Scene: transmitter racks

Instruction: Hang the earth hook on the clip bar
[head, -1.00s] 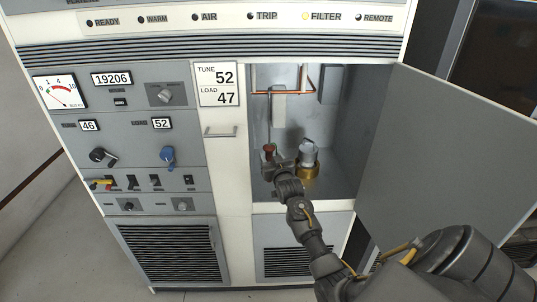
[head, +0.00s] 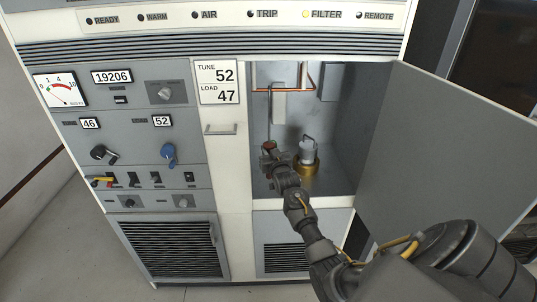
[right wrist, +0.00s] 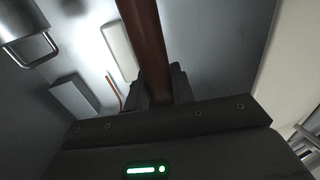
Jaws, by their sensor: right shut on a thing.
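My right gripper (head: 269,157) is inside the open cabinet compartment, low and toward its left side. It is shut on a dark red-brown rod (right wrist: 145,45), which I take for the earth hook's handle. The rod passes between the fingers in the right wrist view. In the head view only a small reddish bit of it shows at the gripper, and I cannot make out the hook end. A copper bar (head: 275,91), perhaps the clip bar, runs across the upper compartment, apart from the gripper. My left gripper is not in view.
A grey cylinder with a loop handle (head: 308,150) stands on a brass base (head: 307,167) just right of the gripper. A pale box (head: 279,104) is on the back wall. The open door (head: 450,150) bounds the right side. The compartment's upper middle is free.

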